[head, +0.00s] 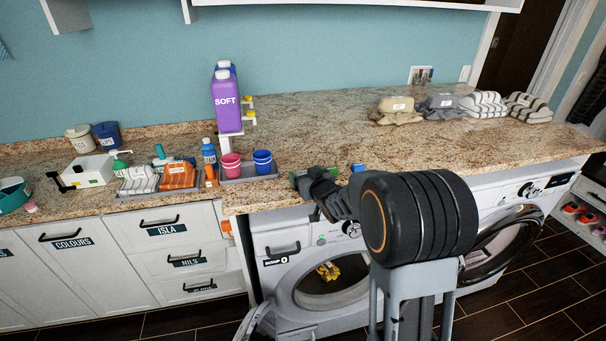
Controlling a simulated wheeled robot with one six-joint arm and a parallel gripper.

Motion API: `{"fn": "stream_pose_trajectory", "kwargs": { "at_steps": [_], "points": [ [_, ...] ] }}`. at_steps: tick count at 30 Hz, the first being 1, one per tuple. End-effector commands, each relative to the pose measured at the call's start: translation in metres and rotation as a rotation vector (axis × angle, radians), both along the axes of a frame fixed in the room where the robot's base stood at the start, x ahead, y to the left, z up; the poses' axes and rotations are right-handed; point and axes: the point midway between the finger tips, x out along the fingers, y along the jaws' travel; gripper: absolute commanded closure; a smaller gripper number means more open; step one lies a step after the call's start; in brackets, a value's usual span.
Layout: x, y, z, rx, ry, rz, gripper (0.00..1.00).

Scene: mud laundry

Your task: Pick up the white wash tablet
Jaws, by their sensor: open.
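I cannot make out a white wash tablet for certain in the head view. My gripper (309,186) is dark and hangs over the front edge of the counter, above the left washing machine. It is open, and my arm hides part of it and of the counter behind.
The granite counter (310,120) is widely clear behind my gripper.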

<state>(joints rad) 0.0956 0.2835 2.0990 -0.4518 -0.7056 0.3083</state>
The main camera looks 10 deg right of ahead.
Motion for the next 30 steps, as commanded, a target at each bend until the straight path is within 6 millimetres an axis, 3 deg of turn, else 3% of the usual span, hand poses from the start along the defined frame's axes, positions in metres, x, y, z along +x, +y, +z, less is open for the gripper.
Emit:
{"fn": "stream_pose_trajectory", "kwargs": {
  "at_steps": [7, 24, 30],
  "points": [
    [0.001, 0.0003, -0.0005, 0.0, 0.0, 0.0, 0.22],
    [0.0007, 0.0002, -0.0003, 0.0, 0.0, 0.0, 0.76],
    [0.0008, 0.0002, -0.0002, 0.0, 0.0, 0.0, 0.78]
  ]
}}
